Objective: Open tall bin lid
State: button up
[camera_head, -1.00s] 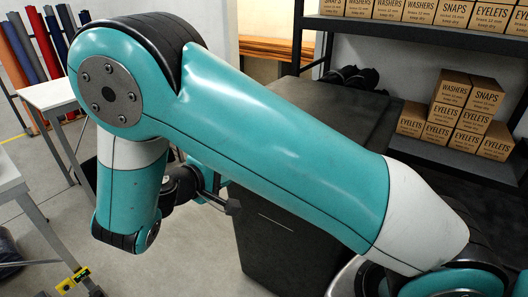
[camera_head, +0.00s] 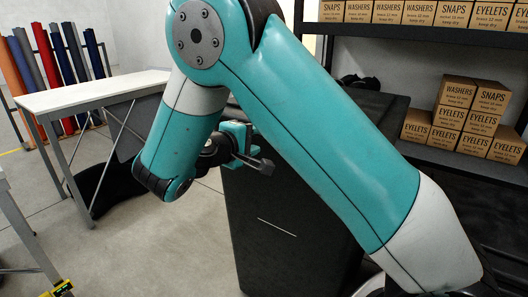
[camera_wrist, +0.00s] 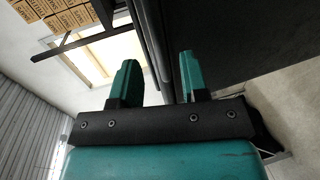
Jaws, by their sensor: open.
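The tall bin (camera_head: 285,235) is a black upright box in the head view, with a thin light line on its front face. Its dark lid (camera_head: 385,108) looks closed and is partly hidden behind my arm. My gripper (camera_head: 254,163) is at the bin's upper left front edge, partly hidden by my arm. In the wrist view my gripper (camera_wrist: 157,72) has its two teal fingers spread apart. A dark edge of the bin (camera_wrist: 153,35) runs between or just beyond the fingers; I cannot tell whether they touch it.
Shelves with cardboard boxes (camera_head: 465,118) stand behind the bin on the right. A white table (camera_head: 95,92) stands at the left, with fabric rolls (camera_head: 60,65) behind it. Another table edge (camera_head: 25,225) is at the lower left. Open floor (camera_head: 170,245) lies between.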

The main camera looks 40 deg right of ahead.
jog(key=shift+p+x, duration=0.6)
jog(key=shift+x, duration=2.2)
jog(key=shift+r, duration=0.1)
grip_shut()
